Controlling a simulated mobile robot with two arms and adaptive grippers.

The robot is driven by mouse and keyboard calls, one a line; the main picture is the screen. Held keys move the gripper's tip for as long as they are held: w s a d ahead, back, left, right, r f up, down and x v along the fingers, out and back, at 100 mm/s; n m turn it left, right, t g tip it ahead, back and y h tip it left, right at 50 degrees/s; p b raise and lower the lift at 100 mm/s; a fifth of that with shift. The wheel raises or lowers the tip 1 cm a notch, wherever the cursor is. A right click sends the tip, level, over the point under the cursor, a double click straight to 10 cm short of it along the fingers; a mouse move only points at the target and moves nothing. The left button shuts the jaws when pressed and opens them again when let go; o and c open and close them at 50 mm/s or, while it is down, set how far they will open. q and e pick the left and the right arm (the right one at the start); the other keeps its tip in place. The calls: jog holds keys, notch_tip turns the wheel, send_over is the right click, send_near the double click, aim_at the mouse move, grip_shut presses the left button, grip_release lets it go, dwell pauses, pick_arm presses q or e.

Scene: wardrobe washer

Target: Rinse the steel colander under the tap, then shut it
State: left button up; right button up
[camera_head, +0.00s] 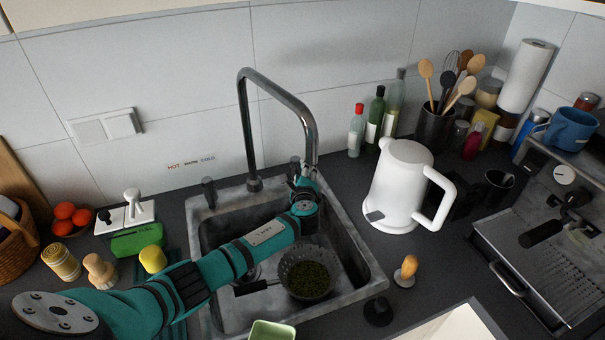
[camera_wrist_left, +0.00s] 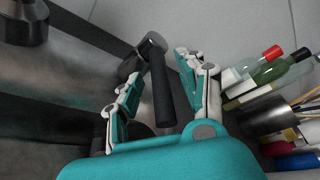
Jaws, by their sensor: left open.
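The steel colander (camera_head: 291,270) sits in the sink (camera_head: 357,298), holding small green pieces; a dark handle points left from it. The tall curved tap (camera_head: 243,110) stands behind the sink. My right gripper is not in view.
A white kettle (camera_head: 397,190) stands right of the sink, with bottles (camera_head: 357,130) behind it. A dark knob (camera_head: 208,191) stands at the sink's left rear. A hot/cold label (camera_head: 190,162) is on the wall.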

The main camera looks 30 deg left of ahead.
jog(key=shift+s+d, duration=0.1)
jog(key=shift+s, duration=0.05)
pick_arm(q)
jog(key=shift+c, duration=1)
grip_shut()
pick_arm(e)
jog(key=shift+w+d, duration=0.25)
